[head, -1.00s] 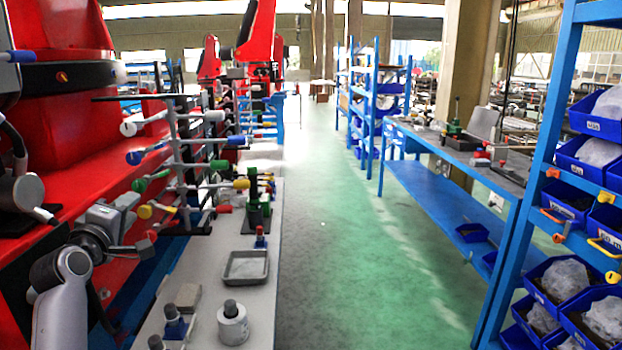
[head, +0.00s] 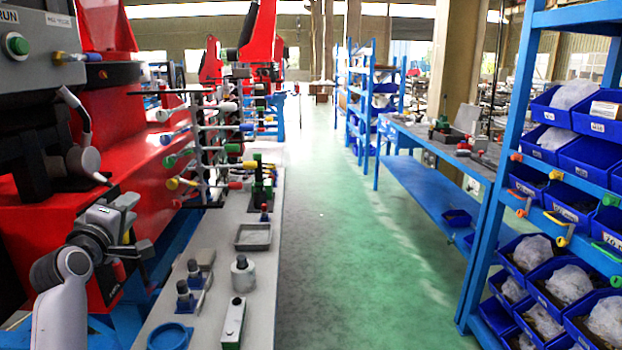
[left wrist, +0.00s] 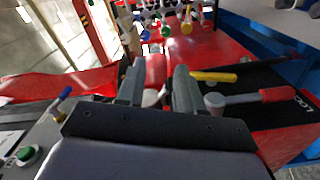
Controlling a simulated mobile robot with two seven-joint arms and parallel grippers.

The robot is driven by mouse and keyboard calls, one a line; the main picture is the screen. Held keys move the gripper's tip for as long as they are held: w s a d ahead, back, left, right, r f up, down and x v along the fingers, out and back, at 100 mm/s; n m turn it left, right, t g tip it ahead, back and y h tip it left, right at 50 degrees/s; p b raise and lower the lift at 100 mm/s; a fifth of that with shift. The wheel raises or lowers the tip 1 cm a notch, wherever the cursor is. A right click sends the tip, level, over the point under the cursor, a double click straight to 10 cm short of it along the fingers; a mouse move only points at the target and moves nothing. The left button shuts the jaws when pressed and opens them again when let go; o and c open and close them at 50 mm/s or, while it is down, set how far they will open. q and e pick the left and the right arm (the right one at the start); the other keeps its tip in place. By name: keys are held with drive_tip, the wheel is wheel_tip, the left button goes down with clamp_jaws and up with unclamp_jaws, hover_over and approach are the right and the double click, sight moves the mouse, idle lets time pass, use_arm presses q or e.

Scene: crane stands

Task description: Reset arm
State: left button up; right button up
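My left arm comes in from the lower left in the head view. Its gripper (head: 138,226) is held up in front of the red machine (head: 120,160), left of the long workbench. The left wrist view shows the two grey fingers of this gripper (left wrist: 158,84) apart, with nothing clearly held between them. Red machine parts and a yellow-ended handle (left wrist: 213,76) show beyond the fingers. My right arm and gripper are not in view.
The workbench (head: 222,222) carries a grey tray (head: 253,237), a blue dish (head: 169,337) and a rack of coloured handles (head: 205,140). A control box with a green button (head: 17,44) stands close at left. Blue shelves with bins (head: 571,205) stand right. The green aisle (head: 345,250) is clear.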

use_arm(q)
drive_tip(key=s+d+f+m+g, duration=0.1)
drive_tip(key=s+d+f+m, duration=0.15)
drive_tip(key=s+f, duration=0.45)
drive_tip(key=s+d+f+m+g+b, duration=0.1)
drive_tip(key=s+d+f+m+g, duration=0.2)
drive_tip(key=f, duration=0.8)
drive_tip(key=s+d+f+m, duration=0.1)
drive_tip(key=s+f+m, duration=0.35)
drive_tip(key=f, duration=0.55)
drive_tip(key=s+d+f+m+g+h, duration=0.1)
drive_tip(key=s+d+f+m, duration=0.1)
drive_tip(key=s, duration=0.5)
drive_tip(key=s+d+f+m+g+h+b, duration=0.1)
drive_tip(key=s+d+f+m, duration=0.1)
drive_tip(key=s+d+f, duration=0.2)
drive_tip(key=s+d+f+m+g+h, duration=0.1)
drive_tip(key=s+d+f+m, duration=0.2)
drive_tip(key=s+f, duration=0.4)
drive_tip(key=s, duration=0.4)
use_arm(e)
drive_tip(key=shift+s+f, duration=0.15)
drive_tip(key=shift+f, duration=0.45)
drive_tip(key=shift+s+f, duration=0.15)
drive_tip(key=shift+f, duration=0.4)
use_arm(q)
drive_tip(key=shift+g, duration=0.3)
